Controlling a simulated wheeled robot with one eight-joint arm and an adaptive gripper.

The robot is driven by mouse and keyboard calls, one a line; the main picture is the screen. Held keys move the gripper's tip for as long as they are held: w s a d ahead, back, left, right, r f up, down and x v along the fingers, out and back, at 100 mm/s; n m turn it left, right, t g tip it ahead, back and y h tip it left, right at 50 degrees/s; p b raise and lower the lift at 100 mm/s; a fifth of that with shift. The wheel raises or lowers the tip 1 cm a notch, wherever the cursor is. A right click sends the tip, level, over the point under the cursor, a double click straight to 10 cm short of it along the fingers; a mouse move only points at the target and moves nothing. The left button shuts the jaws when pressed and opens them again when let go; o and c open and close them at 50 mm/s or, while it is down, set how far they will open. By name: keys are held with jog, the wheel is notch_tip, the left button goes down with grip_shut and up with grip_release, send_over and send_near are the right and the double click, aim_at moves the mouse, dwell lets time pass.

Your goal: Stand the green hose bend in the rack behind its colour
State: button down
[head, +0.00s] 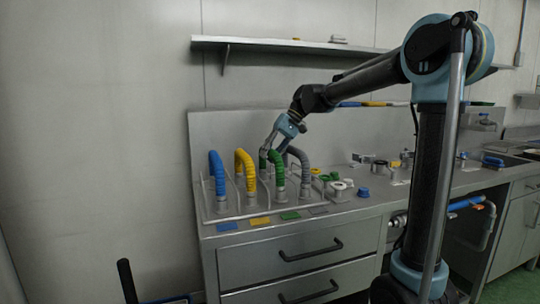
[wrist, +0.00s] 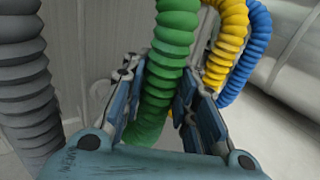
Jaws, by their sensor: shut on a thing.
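The green hose bend (head: 278,164) is a ribbed arch in the rack (head: 238,207), between the yellow and grey bends and in line with the green colour plate (head: 290,215) at the front. It looks upright; whether both ends are fully seated I cannot tell. My gripper (head: 271,144) is shut on its back part, near the top. In the wrist view the green hose bend (wrist: 160,90) runs between the two fingers of my gripper (wrist: 157,85). The fingers hide part of its sides.
The blue (head: 218,174), yellow (head: 246,170) and grey (head: 303,165) hose bends stand close on either side. Blue, yellow and grey plates lie along the front. Several fittings, among them a blue cap (head: 363,192), stand on the counter to the right. A shelf (head: 270,43) hangs above.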

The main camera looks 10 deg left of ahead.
jog(key=shift+f, duration=0.2)
jog(key=c, duration=1.2)
grip_release()
jog(key=shift+o, duration=0.4)
jog(key=o, duration=0.5)
jog(key=shift+r, duration=4)
